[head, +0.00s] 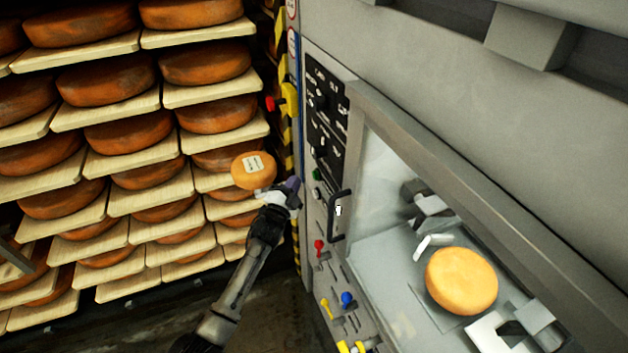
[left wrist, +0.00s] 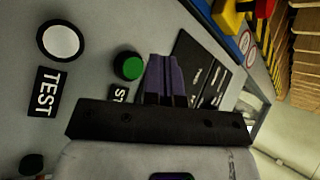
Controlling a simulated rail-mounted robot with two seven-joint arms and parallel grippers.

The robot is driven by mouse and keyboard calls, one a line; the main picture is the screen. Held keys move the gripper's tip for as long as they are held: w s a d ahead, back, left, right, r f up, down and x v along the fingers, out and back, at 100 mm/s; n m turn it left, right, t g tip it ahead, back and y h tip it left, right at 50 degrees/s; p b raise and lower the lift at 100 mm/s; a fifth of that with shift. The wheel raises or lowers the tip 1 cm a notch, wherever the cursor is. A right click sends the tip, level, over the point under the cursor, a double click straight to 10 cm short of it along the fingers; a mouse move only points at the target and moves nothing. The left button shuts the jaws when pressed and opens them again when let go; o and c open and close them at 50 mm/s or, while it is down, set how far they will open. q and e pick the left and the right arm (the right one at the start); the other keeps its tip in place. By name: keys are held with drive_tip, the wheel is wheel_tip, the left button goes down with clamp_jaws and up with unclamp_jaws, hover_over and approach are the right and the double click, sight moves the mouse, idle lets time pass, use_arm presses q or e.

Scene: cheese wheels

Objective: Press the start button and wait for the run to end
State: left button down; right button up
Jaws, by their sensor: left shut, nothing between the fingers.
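The green start button (head: 316,174) is on the grey machine's control panel. In the left wrist view the green button (left wrist: 127,66) stands out from the panel, beside a label partly hidden by my gripper, with "ST" readable. My left gripper (head: 293,185) is shut and empty, just left of the panel near the button. In the left wrist view its purple fingers (left wrist: 167,75) point at the panel, to the right of the button; I cannot tell whether they touch anything. My right gripper is not in view.
A white button (left wrist: 61,40) is above a TEST label. A black handle (head: 338,213), red knob (head: 319,246) and blue knob (head: 347,299) are nearby. A cheese wheel (head: 461,280) sits inside the machine. Shelves of cheese wheels (head: 105,80) fill the left; a labelled wheel (head: 254,170) is beside my gripper.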

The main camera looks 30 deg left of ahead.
sight(316, 176)
use_arm(q)
drive_tip(key=shift+w+d+b, duration=0.4)
drive_tip(key=shift+w+d, duration=0.2)
drive_tip(key=shift+w, duration=0.3)
idle(0.5)
idle(0.8)
drive_tip(key=shift+w+d, duration=0.1)
drive_tip(key=shift+w, duration=0.05)
drive_tip(key=shift+w+d, duration=0.15)
drive_tip(key=shift+w, duration=0.1)
idle(0.3)
